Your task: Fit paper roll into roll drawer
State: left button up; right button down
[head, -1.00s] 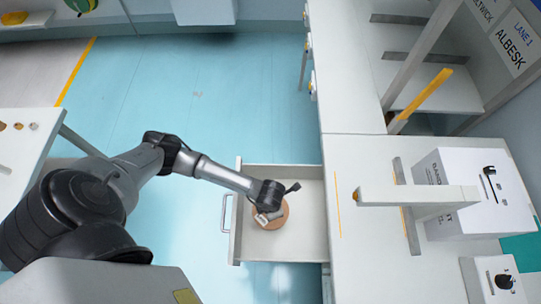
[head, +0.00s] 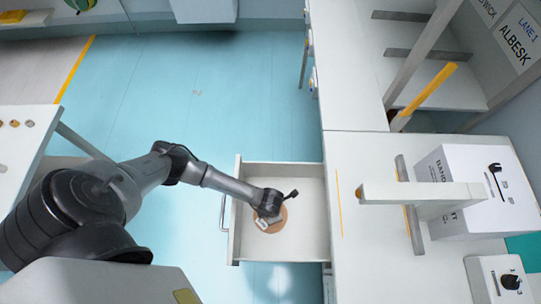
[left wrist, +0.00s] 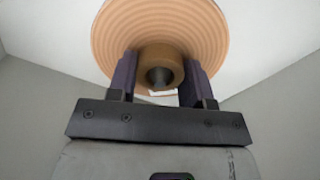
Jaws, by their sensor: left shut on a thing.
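The paper roll (head: 281,222) is a tan-orange disc inside the open roll drawer (head: 309,180), mostly hidden under my left gripper in the head view. In the left wrist view the roll (left wrist: 206,35) shows ringed layers and a protruding core (left wrist: 150,58). My left gripper (left wrist: 158,75) has its two dark fingers on either side of that core and is shut on it. In the head view my left gripper (head: 268,212) reaches down into the drawer from the left. Whether the roll touches the drawer floor I cannot tell. My right gripper is not in view.
The drawer sticks out to the left from the white counter (head: 370,275), its handle (head: 223,212) on the left. A white labelled box (head: 465,175) and a small box with a knob (head: 497,282) stand on the counter. Blue floor (head: 240,110) is clear behind.

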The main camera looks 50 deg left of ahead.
pick_arm(q)
jog(key=shift+f, duration=0.1)
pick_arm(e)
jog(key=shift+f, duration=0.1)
pick_arm(q)
jog(key=o, duration=1)
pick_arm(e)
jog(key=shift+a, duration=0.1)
pick_arm(q)
jog(key=shift+o, duration=0.2)
